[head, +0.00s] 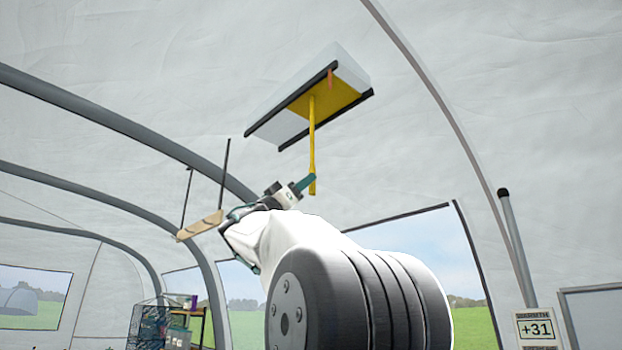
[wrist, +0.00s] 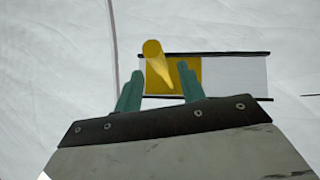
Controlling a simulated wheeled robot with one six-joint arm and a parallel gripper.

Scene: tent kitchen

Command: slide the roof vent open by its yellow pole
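The roof vent (head: 290,125) is set in the sloping tent roof, with two dark rails, a yellow panel (head: 340,98) and a pale part to its left. The yellow pole (head: 312,130) hangs down from the yellow panel. My gripper (head: 308,181) is raised at the pole's lower end, with a teal finger overlapping it. In the wrist view my gripper (wrist: 160,70) has its two teal fingers apart. The pole (wrist: 154,58) lines up with the gap between them, clear of both in the picture; its depth relative to the fingertips is hard to tell.
A wooden shelf (head: 200,225) hangs on dark rods left of my gripper. Grey tent arches cross the roof. A rack with containers (head: 165,325) is low at the left. Air around the pole looks clear.

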